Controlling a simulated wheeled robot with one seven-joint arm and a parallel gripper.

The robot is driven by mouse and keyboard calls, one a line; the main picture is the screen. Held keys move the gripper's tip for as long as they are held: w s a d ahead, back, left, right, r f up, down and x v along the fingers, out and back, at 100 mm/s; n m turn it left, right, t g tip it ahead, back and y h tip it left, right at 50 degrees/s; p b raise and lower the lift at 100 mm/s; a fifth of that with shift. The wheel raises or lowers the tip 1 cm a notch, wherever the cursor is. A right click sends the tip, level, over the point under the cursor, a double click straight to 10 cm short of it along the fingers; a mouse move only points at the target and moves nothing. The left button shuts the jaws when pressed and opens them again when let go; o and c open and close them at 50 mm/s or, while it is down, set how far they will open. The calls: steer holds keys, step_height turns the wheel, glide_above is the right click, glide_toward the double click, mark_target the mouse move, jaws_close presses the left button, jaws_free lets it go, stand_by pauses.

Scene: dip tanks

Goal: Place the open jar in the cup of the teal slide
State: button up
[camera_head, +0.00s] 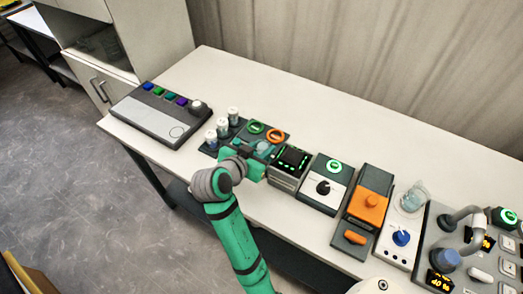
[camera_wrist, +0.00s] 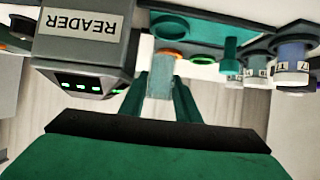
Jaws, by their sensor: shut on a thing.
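My gripper (camera_wrist: 161,84) is shut on a clear, pale-blue open jar (camera_wrist: 163,72), which sits between its two teal fingers. In the head view my gripper (camera_head: 254,152) is over the front of a dark teal station (camera_head: 240,137), and the clear jar (camera_head: 263,146) shows just beyond it. The station carries a green ring and an orange ring; in the wrist view, its teal panel (camera_wrist: 198,24) and a teal post (camera_wrist: 230,50) lie beyond the jar.
Several white-capped jars (camera_head: 222,127) stand at the station's left. The reader box (camera_head: 289,165) is close on the right; it looms left of the jar in the wrist view (camera_wrist: 82,45). A grey button panel (camera_head: 160,115) lies farther left. The table's back strip is clear.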

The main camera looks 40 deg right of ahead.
steer(key=f, duration=0.2)
steer(key=w+f, duration=0.1)
steer(key=shift+d+f, duration=0.25)
steer(key=shift+f, duration=0.05)
steer(key=shift+s+f, duration=0.15)
steer(key=shift+f, duration=0.15)
steer(key=shift+f, duration=0.2)
steer(key=o, duration=1.1)
steer(key=shift+o, duration=0.2)
steer(key=shift+r, duration=0.25)
steer(key=v, duration=1.2)
